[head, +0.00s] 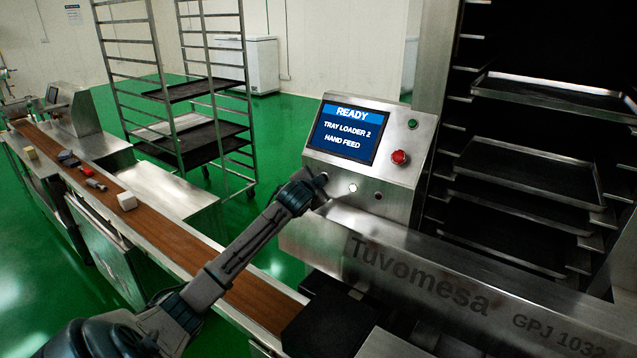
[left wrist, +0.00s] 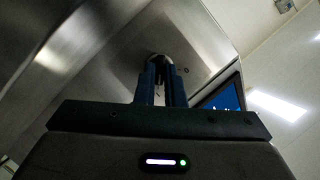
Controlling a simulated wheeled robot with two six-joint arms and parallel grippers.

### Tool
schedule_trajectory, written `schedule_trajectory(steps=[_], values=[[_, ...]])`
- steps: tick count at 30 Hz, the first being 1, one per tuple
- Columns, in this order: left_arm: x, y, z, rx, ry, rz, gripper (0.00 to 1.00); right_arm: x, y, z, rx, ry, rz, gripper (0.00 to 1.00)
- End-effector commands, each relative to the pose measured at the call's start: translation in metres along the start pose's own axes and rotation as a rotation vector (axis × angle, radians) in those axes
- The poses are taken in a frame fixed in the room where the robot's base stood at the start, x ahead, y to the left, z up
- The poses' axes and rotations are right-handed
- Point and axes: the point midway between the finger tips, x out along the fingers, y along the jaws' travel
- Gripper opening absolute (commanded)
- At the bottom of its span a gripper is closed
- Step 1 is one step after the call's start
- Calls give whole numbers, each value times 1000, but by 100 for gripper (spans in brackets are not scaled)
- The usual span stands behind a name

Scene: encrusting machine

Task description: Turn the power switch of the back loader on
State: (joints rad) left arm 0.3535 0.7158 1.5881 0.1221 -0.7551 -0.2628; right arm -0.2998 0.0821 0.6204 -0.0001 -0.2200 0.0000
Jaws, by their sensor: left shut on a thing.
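The loader's slanted steel control panel (head: 372,174) is in the middle of the head view. Its screen (head: 345,132) is lit and reads READY, TRAY LOADER 2, HAND FEED. My left gripper (head: 318,188) is at the panel's lower left corner, below the screen. In the left wrist view my left gripper (left wrist: 162,78) has its two fingers closed around a small round metal switch knob (left wrist: 158,58) on the panel face. In the head view the gripper mostly hides this knob, and its turn position cannot be told. My right gripper is not in view.
The panel also has a red stop button (head: 400,157), a green button (head: 412,124) and a small silver button (head: 352,187). A brown conveyor belt (head: 165,230) with several small items runs at left. A tray rack (head: 535,170) stands at right, a wheeled rack (head: 200,90) behind.

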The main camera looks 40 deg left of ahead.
Motion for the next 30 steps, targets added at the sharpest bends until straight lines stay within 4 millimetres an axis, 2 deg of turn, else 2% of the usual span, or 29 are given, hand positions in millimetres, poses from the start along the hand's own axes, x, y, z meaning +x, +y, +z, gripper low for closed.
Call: schedule_trajectory(steps=[2,3,6,14,19,30], values=[[0,-3,-2,3,3,-5,0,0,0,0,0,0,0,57],[0,-3,-2,3,3,-5,15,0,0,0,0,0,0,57],[0,-3,-1,2,3,-4,31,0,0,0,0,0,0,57],[0,-1,-1,1,2,-2,31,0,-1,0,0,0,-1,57],[-10,0,1,3,2,-2,31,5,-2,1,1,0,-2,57],[-75,1,2,8,2,-2,31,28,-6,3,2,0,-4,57]])
